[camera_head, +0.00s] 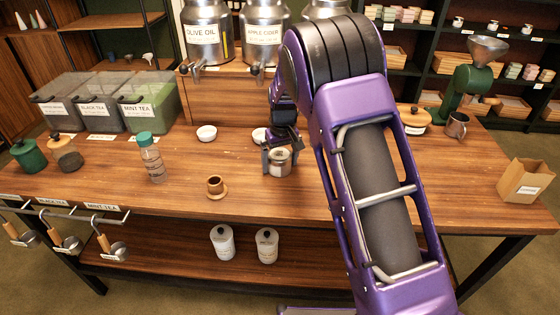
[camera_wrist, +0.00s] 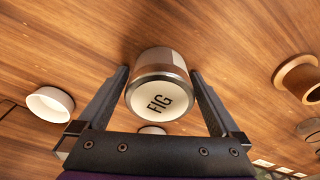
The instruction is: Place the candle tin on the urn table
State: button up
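The candle tin (camera_head: 279,162) is a small silver-grey cylinder standing upright on the wooden table, near its middle. In the wrist view the tin (camera_wrist: 160,95) shows a white round top marked FIG. My gripper (camera_head: 278,158) reaches down over it, one finger on each side. In the wrist view my gripper (camera_wrist: 160,72) looks open around the tin, with the fingers very close to its sides; contact cannot be made out. The wooden stand (camera_head: 208,100) under the metal urns (camera_head: 208,35) is at the back; my arm hides its right part.
A shaker bottle (camera_head: 151,160) is farther left. A paper bag (camera_head: 524,181) and metal mug (camera_head: 457,125) are right. Table around the tin is mostly clear.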

aim_at(282, 157)
jog(key=r, duration=0.4)
jog(key=s+r+p, duration=0.1)
jog(key=r, duration=0.7)
jog(key=shift+s+d+r+p, duration=0.15)
jog(key=shift+d+p, duration=0.15)
jog(key=shift+p, duration=0.05)
